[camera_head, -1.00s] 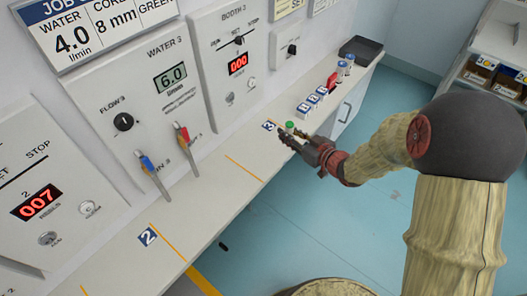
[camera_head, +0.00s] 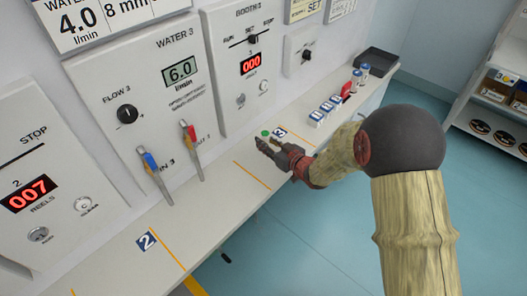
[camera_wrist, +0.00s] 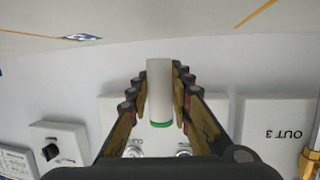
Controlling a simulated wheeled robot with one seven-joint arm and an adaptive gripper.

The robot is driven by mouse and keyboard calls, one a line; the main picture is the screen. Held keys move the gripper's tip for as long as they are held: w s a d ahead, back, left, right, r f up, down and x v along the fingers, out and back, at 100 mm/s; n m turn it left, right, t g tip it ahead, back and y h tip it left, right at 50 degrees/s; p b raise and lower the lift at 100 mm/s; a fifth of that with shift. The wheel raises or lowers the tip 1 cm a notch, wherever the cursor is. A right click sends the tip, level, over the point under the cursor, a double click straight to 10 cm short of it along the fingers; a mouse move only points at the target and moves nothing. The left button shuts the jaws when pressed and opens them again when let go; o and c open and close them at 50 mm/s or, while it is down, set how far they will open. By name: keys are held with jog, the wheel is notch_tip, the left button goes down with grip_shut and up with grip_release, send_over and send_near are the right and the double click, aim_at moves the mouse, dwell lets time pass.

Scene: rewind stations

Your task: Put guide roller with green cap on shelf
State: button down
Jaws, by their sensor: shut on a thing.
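The guide roller is a white cylinder (camera_wrist: 159,85) with a green cap (camera_wrist: 160,124) at its lower end in the wrist view. My gripper (camera_wrist: 160,98) is shut on it, with one finger on each side. In the head view the green cap (camera_head: 265,133) shows just beyond the fingertips of my gripper (camera_head: 268,143), left of the number 3 label. Most of the roller's body is hard to make out there. My gripper is over the long white ledge (camera_head: 215,203); I cannot tell its height above it.
Blue-and-white blocks (camera_head: 323,111), a red item (camera_head: 346,90) and a dark tray (camera_head: 377,61) stand farther along the ledge. Two hose valves (camera_head: 191,150) stick out from the water panel. A rack (camera_head: 500,100) with bins and reels stands at the right. The ledge between labels 2 and 3 looks clear.

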aim_at(264, 155)
jog(key=shift+w+a+f, duration=0.1)
jog(key=shift+a+f, duration=0.05)
jog(key=shift+f, duration=0.05)
jog(key=shift+w+a+f+b, duration=0.1)
jog(key=shift+a+f+b, duration=0.1)
jog(key=shift+f+b, duration=1.2)
jog(key=shift+f+p, duration=0.3)
jog(key=shift+f, duration=0.1)
jog(key=shift+f, duration=0.15)
jog(key=c, duration=1.6)
grip_release()
jog(key=shift+d+r, duration=0.1)
jog(key=shift+r, duration=0.2)
jog(key=p+v, duration=0.3)
jog(key=v, duration=0.9)
jog(key=shift+p, duration=0.3)
